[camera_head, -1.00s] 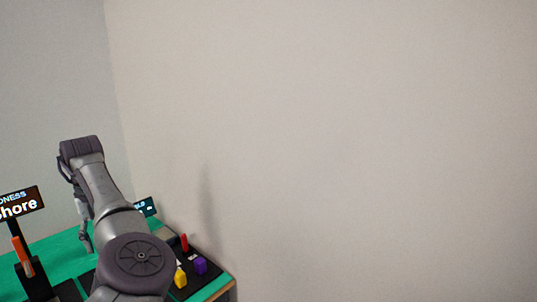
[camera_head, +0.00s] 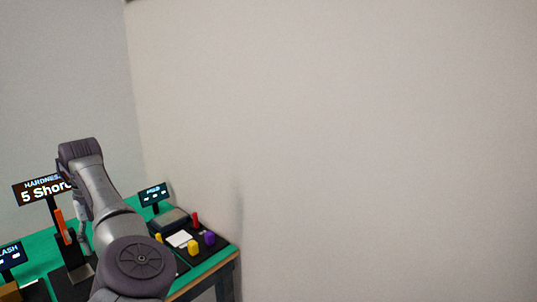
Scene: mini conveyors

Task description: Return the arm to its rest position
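A green-topped table (camera_head: 35,248) is at the lower left. On it are a sign reading "HARDNESS 5 Shore" (camera_head: 40,190), a small dark display (camera_head: 153,194), and a black board (camera_head: 208,254) with red, yellow and purple pieces. A bare wall (camera_head: 350,150) fills the right.

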